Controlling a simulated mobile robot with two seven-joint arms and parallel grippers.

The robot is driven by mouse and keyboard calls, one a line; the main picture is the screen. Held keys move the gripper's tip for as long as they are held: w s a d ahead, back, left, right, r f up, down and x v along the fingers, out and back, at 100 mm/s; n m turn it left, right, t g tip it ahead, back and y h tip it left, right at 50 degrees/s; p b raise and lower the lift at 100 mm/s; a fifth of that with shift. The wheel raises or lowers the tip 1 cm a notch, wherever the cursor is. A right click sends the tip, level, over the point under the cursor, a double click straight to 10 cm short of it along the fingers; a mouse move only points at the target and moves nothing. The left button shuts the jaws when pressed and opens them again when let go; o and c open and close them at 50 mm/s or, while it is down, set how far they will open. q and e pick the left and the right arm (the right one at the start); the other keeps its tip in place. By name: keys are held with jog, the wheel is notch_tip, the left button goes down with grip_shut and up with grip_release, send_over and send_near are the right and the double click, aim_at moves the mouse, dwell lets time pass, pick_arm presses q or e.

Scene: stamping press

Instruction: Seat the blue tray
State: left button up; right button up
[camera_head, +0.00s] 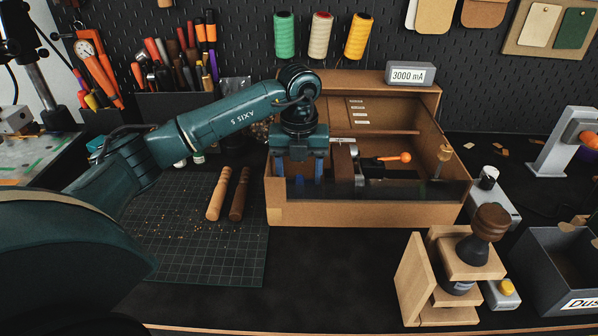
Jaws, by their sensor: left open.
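My left gripper (299,175) hangs fingers-down inside the left part of the brown open-topped press housing (360,213). Its two blue-tipped fingers are spread apart. A low, dark bluish shape (300,189) shows at the fingertips behind the housing's front edge. It may be the blue tray, but it is too dark and too covered to be sure, and I cannot tell whether it is seated or touched by the fingers. Right of the gripper stands the press mechanism (345,160), with an orange-knobbed lever (404,157). My right gripper is not in view.
A grey display (410,74) reading 3000 mA sits on the housing's back edge. Two wooden handles (218,194) lie on the cutting mat (185,255) at left. A wooden stand (411,280) with a dark-knobbed tool and a grey bin (550,262) occupy the front right. The front middle is clear.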

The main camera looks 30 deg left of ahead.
pick_arm(q)
notch_tip(320, 180, up, 7)
jog(key=p, duration=0.4)
jog(key=shift+f, duration=0.1)
dwell(0.5)
